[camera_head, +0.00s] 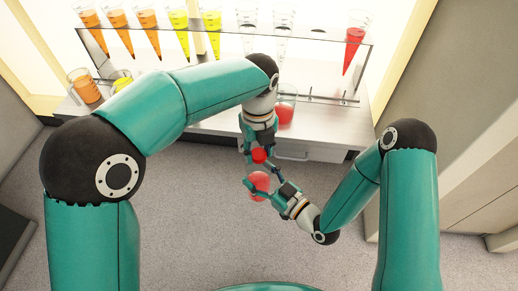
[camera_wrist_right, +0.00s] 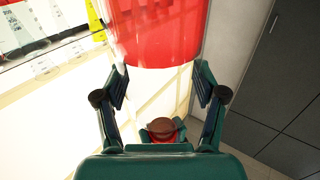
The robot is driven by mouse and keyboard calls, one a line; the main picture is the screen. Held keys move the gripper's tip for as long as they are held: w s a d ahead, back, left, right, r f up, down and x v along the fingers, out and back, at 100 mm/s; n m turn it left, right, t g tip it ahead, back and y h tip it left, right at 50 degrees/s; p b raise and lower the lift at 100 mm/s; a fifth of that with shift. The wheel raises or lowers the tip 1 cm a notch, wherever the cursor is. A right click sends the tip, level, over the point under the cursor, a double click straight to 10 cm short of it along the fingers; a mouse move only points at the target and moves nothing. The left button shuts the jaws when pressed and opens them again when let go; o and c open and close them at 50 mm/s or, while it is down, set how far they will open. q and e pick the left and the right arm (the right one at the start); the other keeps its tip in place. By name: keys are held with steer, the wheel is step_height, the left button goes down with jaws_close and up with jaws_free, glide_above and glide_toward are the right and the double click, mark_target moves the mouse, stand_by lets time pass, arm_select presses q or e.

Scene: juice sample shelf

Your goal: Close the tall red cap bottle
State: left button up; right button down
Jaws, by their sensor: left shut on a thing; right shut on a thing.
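In the head view my left gripper (camera_head: 259,162) reaches down from the shelf side and is shut on a small red cap (camera_head: 258,154). My right gripper (camera_head: 264,188) is shut on the bottle (camera_head: 258,181), which shows red, in front of the shelf. The cap shows just above the bottle in the picture, with a small gap between them; I cannot tell their height difference. In the right wrist view the bottle (camera_wrist_right: 160,32) fills the top centre as a large red shape beyond the fingers of my right gripper (camera_wrist_right: 162,82). Its opening is not clear.
The shelf (camera_head: 215,127) stands at the back. Its rack holds several cone glasses, including orange (camera_head: 117,32), yellow (camera_head: 180,30) and red (camera_head: 353,50). A beaker of red (camera_head: 285,107) and an orange beaker (camera_head: 84,86) stand below. Bare floor (camera_head: 180,220) lies in front.

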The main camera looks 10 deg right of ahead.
arm_select(q)
steer(key=m, duration=0.4)
steer(key=shift+w+m, duration=0.1)
steer(key=shift+m, duration=0.2)
steer(key=m, duration=0.5)
steer(key=o, duration=0.7)
steer(key=shift+r, duration=2.3)
